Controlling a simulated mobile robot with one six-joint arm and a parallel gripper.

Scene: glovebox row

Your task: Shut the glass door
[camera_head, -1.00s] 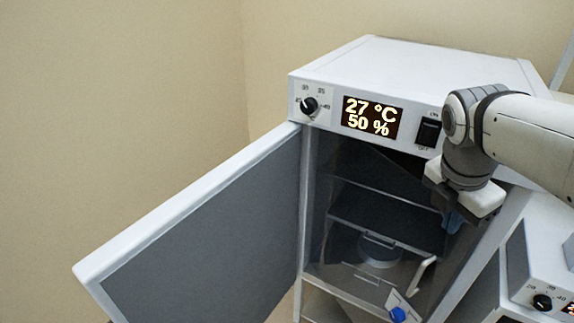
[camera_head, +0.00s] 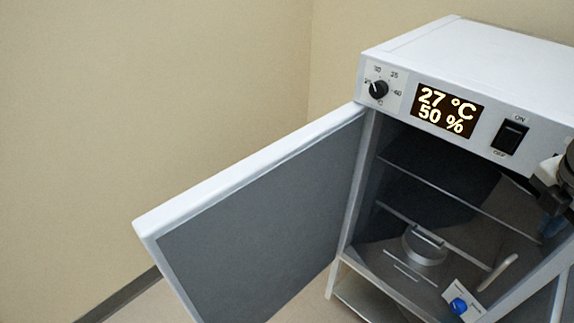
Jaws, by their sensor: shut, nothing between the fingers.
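The white incubator (camera_head: 470,60) stands at the right with its front open. Its solid outer door (camera_head: 265,215), grey inside with a white rim, is swung wide open to the left. A pale handle (camera_head: 497,272) shows at the lower right of the opening, seemingly on the clear glass door. The glass itself is hard to make out, and I cannot tell how far it stands open. My gripper (camera_head: 553,222) is at the right edge of the view, partly cut off, by the right side of the opening. It looks shut and empty.
The front panel has a dial (camera_head: 377,90), a display (camera_head: 447,110) reading 27 °C and 50 %, and a power switch (camera_head: 510,136). A round object (camera_head: 425,247) sits inside. A blue knob (camera_head: 459,306) is low at the front. The wall and floor at left are clear.

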